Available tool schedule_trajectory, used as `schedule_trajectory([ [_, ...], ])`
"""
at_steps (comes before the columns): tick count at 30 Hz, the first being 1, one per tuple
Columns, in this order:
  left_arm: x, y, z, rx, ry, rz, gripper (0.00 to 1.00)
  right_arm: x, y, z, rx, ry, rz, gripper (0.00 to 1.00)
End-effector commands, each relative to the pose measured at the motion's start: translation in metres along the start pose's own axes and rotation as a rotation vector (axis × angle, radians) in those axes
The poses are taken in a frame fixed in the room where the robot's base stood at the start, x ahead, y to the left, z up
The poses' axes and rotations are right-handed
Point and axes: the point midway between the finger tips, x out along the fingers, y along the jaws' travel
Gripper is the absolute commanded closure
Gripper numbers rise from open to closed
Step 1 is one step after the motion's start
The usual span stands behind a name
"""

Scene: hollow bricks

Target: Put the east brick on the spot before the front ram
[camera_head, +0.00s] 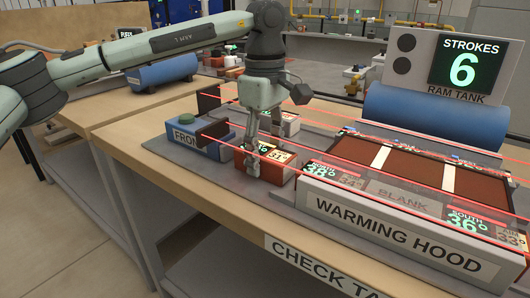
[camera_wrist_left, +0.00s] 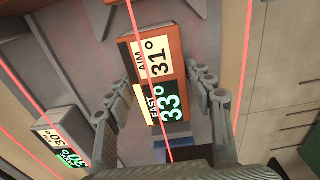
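The east brick (camera_head: 272,172) is red-brown, with a label reading AIM 31° and EAST 33° in the left wrist view (camera_wrist_left: 160,72). It is level on or just above the grey plate, near the right end of the front ram; a small gap beneath it cannot be ruled out. The front ram (camera_head: 195,143) is a blue box with a green top button and a dark pusher plate. The right gripper is not in view.
The warming hood (camera_head: 395,238) stands close at the right, with red-brown bricks under red beams. Another labelled brick (camera_head: 288,124) sits behind the east brick. The blue ram tank (camera_head: 435,117) and a STROKES 6 display (camera_head: 465,62) are at the back right.

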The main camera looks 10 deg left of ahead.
Motion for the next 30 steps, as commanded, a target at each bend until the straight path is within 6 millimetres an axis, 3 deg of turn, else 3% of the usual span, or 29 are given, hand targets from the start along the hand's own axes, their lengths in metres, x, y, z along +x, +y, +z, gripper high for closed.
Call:
schedule_trajectory([
  [3, 0.000, 0.000, 0.000, 0.000, 0.000, 0.000, 0.32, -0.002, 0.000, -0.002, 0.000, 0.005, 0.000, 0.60],
  [15, -0.008, 0.001, 0.000, -0.001, 0.000, 0.002, 0.32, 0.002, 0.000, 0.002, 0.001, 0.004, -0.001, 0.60],
  [30, -0.105, 0.001, 0.001, 0.001, 0.000, 0.001, 0.32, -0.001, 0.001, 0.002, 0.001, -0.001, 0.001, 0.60],
])
